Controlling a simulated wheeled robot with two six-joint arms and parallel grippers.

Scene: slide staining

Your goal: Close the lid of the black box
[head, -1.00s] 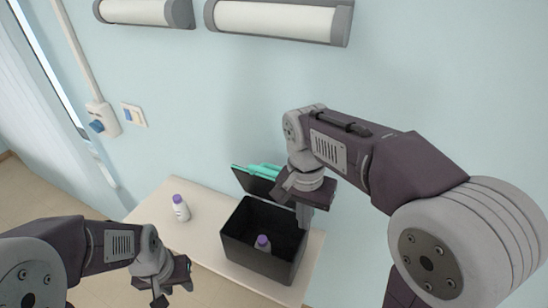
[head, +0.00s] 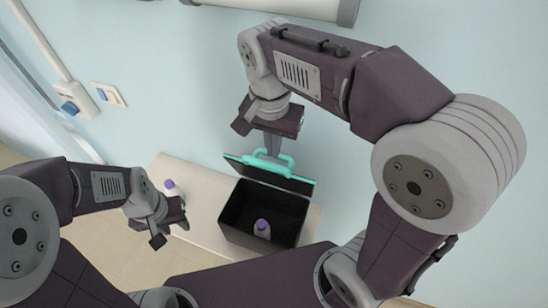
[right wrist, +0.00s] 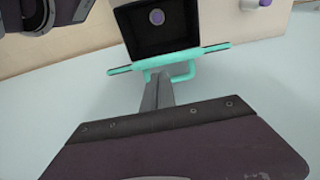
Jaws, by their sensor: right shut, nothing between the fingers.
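The black box (head: 232,228) stands on the table with its lid (head: 285,181) raised at the back. The lid has a teal edge and handle. A white bottle with a purple cap (head: 262,229) stands inside the box. My right gripper (head: 279,152) is shut and empty, at the back of the raised lid by the handle. In the right wrist view, its fingers (right wrist: 157,90) reach toward the teal handle (right wrist: 183,72); whether they touch it I cannot tell. My left gripper (head: 171,231) is open and empty, left of the box.
Another white bottle with a purple cap (head: 171,188) stands on the pale table (head: 203,185) left of the box, partly hidden by my left arm. The blue wall (head: 205,125) rises close behind the table.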

